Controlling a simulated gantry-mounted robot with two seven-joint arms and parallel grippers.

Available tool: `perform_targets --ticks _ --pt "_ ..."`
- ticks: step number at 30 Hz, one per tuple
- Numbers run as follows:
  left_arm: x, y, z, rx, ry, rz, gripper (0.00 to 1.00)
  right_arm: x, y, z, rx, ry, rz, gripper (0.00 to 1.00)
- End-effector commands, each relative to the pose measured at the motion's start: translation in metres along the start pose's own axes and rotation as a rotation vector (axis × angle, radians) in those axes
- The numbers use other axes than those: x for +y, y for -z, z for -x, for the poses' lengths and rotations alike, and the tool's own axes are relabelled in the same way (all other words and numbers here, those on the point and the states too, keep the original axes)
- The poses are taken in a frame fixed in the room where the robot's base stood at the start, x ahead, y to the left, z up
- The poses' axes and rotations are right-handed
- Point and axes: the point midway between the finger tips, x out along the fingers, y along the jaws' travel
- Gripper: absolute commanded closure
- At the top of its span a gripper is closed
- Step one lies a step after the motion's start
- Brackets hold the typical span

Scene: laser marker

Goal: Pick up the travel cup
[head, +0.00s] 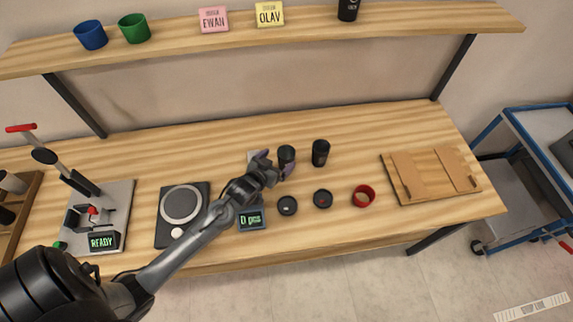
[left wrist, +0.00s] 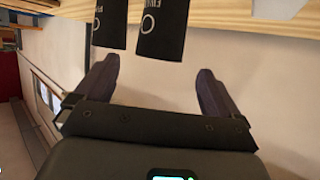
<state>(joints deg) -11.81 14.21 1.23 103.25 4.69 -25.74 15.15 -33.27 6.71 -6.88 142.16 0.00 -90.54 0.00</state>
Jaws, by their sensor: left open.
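Two dark travel cups stand upright side by side near the middle of the bench, a left one (head: 286,154) and a right one (head: 320,152). My left gripper (head: 276,164) is open and empty, close in front of the left cup. In the left wrist view, which is upside down, both fingers are spread. One dark cup (left wrist: 163,30) lies ahead of the gap between the fingertips, apart from them. The other cup (left wrist: 110,22) is beside it. Pale lettering on the cups is too cropped to read. My right gripper is not in view.
Two dark round pieces (head: 287,205) (head: 323,198) and a red ring (head: 363,195) lie in front of the cups. A small display (head: 251,219) sits below my left forearm. A wooden board (head: 405,195) is at right. A shelf (head: 330,28) runs above the bench.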

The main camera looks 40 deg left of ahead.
Motion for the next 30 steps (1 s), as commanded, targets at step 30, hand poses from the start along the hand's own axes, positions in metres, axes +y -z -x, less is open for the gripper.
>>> perform_targets --ticks 30 --pt "0.001 -0.003 -0.084 -0.001 -0.001 -0.001 0.03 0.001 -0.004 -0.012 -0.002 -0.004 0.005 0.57"
